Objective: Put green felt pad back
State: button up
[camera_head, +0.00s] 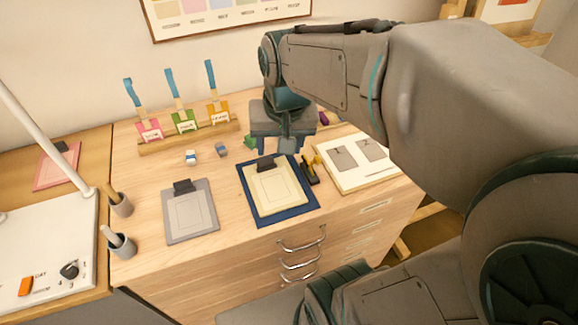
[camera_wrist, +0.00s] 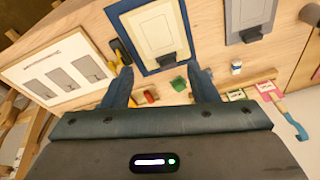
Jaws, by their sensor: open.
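A small green piece (camera_head: 250,142), likely the green felt pad, lies on the wooden table just left of my gripper in the head view. It also shows in the wrist view (camera_wrist: 179,84), between my fingers and nearer the right one. My gripper (camera_head: 284,150) is open and points down above the table, behind the blue-edged clipboard. Its two fingers (camera_wrist: 160,69) stand wide apart in the wrist view, with nothing held. Whether a finger touches the green piece, I cannot tell. A red piece (camera_wrist: 151,96) is also seen between the fingers, nearer the left one.
A wooden rack (camera_head: 190,137) with pink, green and orange labelled holders stands at the back left. A blue-edged clipboard (camera_head: 282,213) and a grey clipboard (camera_head: 189,228) lie in front. A white-blue piece (camera_head: 191,158) and grey-blue piece (camera_head: 221,149) lie by the rack. A white board (camera_head: 350,178) is right.

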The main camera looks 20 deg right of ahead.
jog(key=s+f+n, duration=0.2)
jog(key=s+n, duration=0.1)
jog(key=s, duration=0.4)
jog(key=shift+t, duration=0.4)
jog(key=shift+w+f, duration=0.1)
dwell(0.5)
